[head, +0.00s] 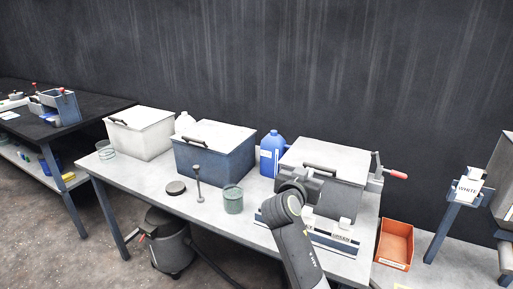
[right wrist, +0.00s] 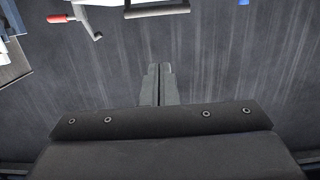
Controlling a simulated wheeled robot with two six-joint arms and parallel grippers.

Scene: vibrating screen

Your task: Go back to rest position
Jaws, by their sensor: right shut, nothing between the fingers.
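My right arm rises from the bottom of the head view, in front of the grey lidded box (head: 345,160) with a crank at the right end of the table. My right gripper (head: 312,178) is over the front of that box and looks small and dark there. In the right wrist view its two fingers (right wrist: 158,84) are together, with nothing between them. That view faces the dark wall. My left gripper does not show.
The grey table (head: 155,184) holds a white box (head: 142,135), a blue box (head: 215,150), a blue jug (head: 272,152) and a green cup (head: 233,200). The red crank handle (head: 397,174) sticks out right. An orange bin (head: 395,243) stands right of the table.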

